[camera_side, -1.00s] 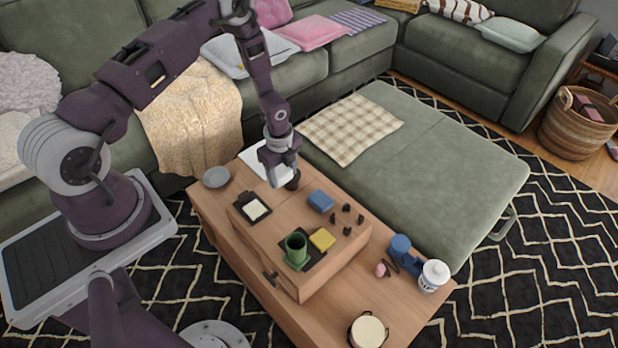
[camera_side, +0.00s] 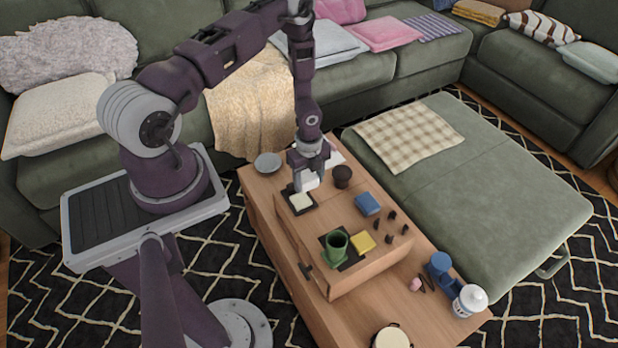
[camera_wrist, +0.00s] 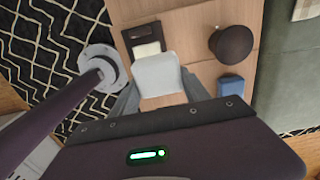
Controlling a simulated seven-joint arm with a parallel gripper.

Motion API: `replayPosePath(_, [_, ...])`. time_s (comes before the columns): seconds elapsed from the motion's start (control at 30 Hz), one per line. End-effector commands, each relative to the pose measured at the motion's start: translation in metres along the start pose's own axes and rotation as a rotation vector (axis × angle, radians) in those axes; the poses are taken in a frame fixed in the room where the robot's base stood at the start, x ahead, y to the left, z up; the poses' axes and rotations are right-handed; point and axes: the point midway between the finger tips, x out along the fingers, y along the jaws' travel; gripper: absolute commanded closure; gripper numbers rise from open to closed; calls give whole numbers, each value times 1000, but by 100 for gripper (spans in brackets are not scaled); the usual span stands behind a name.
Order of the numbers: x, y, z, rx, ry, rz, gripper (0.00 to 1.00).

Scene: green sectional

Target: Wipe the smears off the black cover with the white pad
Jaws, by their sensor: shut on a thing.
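My gripper (camera_side: 307,178) is shut on a white pad (camera_wrist: 157,73), which shows as a pale block between the fingers in the wrist view. The pad is beside a black square piece (camera_side: 302,210), probably the black cover, with a cream patch (camera_side: 299,202) on it. In the wrist view the black square (camera_wrist: 143,33) lies just beyond the pad, and the pad hides its near part. I cannot tell whether the pad touches it. I cannot make out separate smears.
A blue block (camera_side: 367,204), a yellow block (camera_side: 362,242) and several small dark pieces share the raised wooden box (camera_side: 372,262). A grey bowl (camera_side: 268,163) stands at the back left.

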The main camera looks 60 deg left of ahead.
Motion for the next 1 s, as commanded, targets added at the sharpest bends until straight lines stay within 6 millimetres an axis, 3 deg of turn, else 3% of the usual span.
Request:
replayPosePath(0.27, [-8,-1,-1,1,0,-1,78])
replayPosePath(1.0, [57,0,-1,1,0,0,78])
